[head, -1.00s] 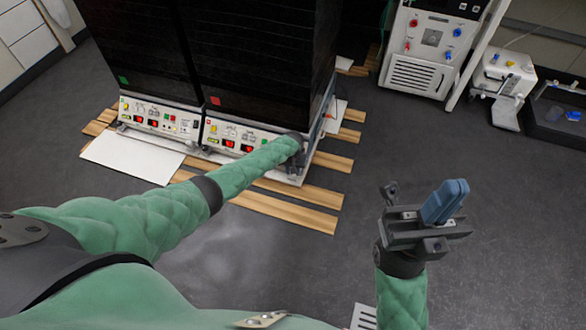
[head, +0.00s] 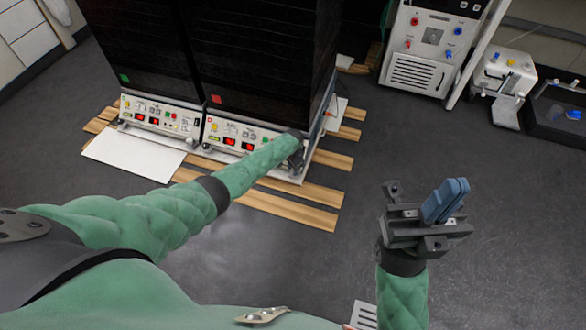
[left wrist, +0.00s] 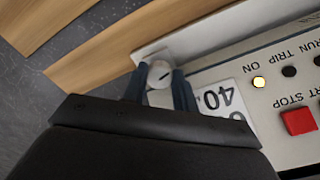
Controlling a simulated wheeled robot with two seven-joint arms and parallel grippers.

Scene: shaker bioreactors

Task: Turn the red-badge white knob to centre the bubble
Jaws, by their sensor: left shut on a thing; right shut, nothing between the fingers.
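The black shaker cabinet with the red badge (head: 216,99) stands at the centre, above a white control panel (head: 229,133). My left gripper (head: 298,158) is at the panel's right end, low down, and its own wrist hides most of it in the head view. The bubble cannot be made out in either view. My right gripper (head: 445,203) is shut and empty, over open floor.
A second cabinet with a green badge (head: 125,78) adjoins on the left. Wooden slats (head: 290,208) and a white sheet (head: 130,158) lie around the base. A white lab unit (head: 428,50) stands at the back right.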

